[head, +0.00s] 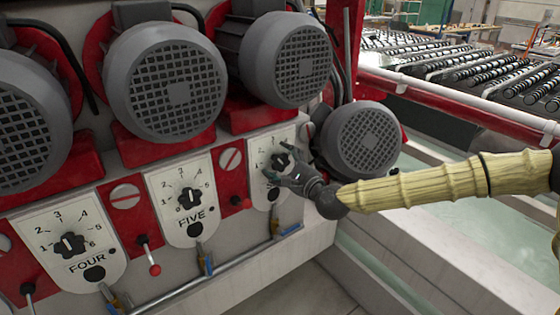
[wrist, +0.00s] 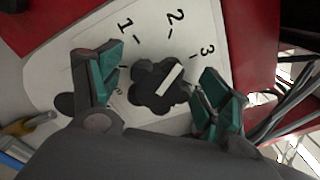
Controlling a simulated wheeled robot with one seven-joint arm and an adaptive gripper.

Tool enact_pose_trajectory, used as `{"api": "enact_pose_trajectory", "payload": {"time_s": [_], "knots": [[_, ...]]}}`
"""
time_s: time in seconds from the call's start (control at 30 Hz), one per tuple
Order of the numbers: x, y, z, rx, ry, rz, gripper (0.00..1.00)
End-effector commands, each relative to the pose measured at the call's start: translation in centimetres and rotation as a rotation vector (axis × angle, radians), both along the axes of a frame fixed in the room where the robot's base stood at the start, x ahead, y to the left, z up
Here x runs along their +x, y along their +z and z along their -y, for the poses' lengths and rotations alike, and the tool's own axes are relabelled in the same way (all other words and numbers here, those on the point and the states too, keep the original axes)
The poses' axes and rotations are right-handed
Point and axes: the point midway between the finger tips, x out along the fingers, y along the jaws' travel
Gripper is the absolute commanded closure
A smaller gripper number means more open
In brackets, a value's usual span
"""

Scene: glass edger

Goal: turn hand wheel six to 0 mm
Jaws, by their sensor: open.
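Hand wheel six is a black lobed knob with a white pointer bar (wrist: 158,84) on a white dial plate (wrist: 140,30) in the wrist view. The numbers 1, 2 and 3 show on the plate, and a 0 is partly covered near the left finger. The pointer bar slants, its upper end towards the gap between 2 and 3. My gripper (wrist: 158,98) is open, with one teal-padded finger on each side of the knob; I cannot tell whether they touch it. In the head view my gripper (head: 280,172) covers much of the knob and the plate (head: 257,158).
Dial plates FOUR (head: 92,255) and FIVE (head: 178,228) stand to the left with their knobs. Grey motors (head: 165,80) jut out above the dials, and another motor (head: 362,140) sits right beside my gripper. A pipe with blue-handled valves (head: 207,262) runs below.

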Motion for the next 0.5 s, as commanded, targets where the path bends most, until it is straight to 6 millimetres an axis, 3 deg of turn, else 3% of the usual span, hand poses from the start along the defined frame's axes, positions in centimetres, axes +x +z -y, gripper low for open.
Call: {"api": "enact_pose_trajectory", "payload": {"time_s": [0.2,0.43,0.5], "knots": [[0.0,-0.02,-0.02,0.0,0.0,0.0,0.23],[-0.02,-0.02,-0.02,0.0,0.0,0.0,0.65],[-0.02,-0.02,-0.02,0.0,0.0,0.0,0.7]]}}
